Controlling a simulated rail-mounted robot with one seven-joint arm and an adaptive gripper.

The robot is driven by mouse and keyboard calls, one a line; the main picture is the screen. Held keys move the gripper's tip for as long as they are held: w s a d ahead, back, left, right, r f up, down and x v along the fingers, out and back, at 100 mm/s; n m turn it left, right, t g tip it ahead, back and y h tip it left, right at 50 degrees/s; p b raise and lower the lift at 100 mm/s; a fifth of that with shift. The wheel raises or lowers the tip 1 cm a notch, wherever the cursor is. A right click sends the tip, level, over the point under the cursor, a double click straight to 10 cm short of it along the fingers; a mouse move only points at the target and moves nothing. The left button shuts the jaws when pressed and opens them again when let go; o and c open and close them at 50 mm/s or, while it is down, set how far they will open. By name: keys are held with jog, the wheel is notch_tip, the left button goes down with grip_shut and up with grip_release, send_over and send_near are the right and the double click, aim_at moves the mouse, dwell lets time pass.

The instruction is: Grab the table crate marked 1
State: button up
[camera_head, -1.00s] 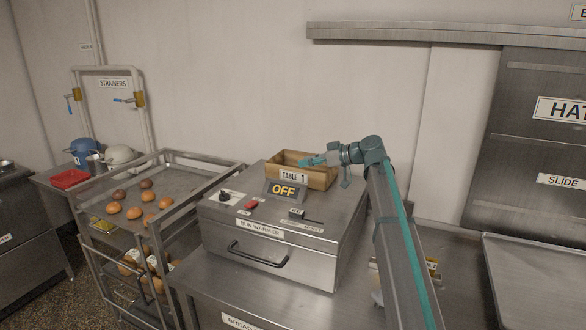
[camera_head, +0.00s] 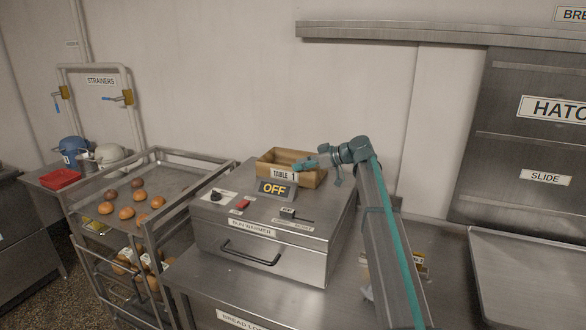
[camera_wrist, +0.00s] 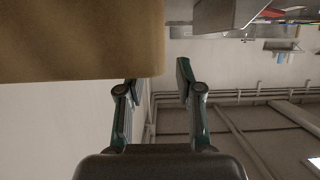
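The table crate (camera_head: 310,181) is a small open wooden box with a "TABLE 1" label on its front. It stands on top of the steel bun warmer (camera_head: 305,240), behind the "OFF" sign. My gripper (camera_head: 298,165) reaches in from the right, at the right part of the crate near its rim. In the wrist view the crate's brown wall (camera_wrist: 75,40) fills the upper left. There my gripper (camera_wrist: 158,75) has its fingers apart. The tip of the left-hand finger is cut off at the crate's edge, seemingly hidden by it; the right-hand finger is clear of the crate. I cannot tell whether either touches.
A rack (camera_head: 165,180) with buns stands to the left of the warmer. The warmer's top has a knob, a red button and a lever in front of the crate. A hatch with a steel shelf (camera_head: 535,270) is at the right. The wall is close behind.

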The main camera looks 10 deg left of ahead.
jog(key=shift+p+x, duration=0.7)
jog(key=shift+x, duration=1.25)
jog(key=shift+s, duration=0.15)
grip_shut()
